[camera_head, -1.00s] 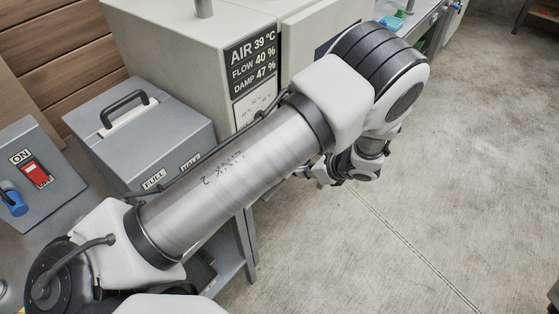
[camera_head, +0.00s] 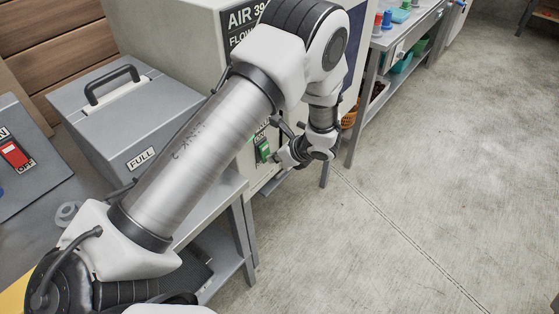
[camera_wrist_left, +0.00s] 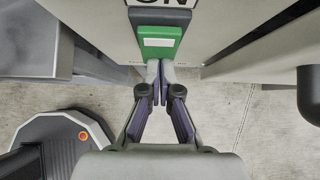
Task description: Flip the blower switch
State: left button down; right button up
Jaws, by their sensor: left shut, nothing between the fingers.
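A green rocker switch (camera_head: 263,150) in a dark frame is on the front of the pale cabinet in the head view. It also shows in the left wrist view (camera_wrist_left: 160,42), with a pale patch on it and a partly cut-off ON label above. No blower label is readable on it. My left gripper (camera_head: 275,164) is beside the switch in the head view. In the left wrist view its fingers (camera_wrist_left: 160,72) are shut and empty, with the tips at the switch's lower edge. I cannot tell whether they touch it. My right gripper is not in view.
A red switch (camera_head: 15,155) marked OFF is on a grey panel at the left. A grey box (camera_head: 125,110) with a black handle and FULL label stands beside it. A bench (camera_head: 415,30) with cups is at the back. Concrete floor (camera_head: 440,170) is clear at right.

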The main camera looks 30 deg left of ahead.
pick_arm(q)
jog(key=shift+a+r+p, duration=0.2)
jog(key=shift+r+p, duration=0.1)
jog(key=shift+r, duration=0.5)
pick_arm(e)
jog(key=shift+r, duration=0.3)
pick_arm(q)
jog(key=shift+d, duration=0.1)
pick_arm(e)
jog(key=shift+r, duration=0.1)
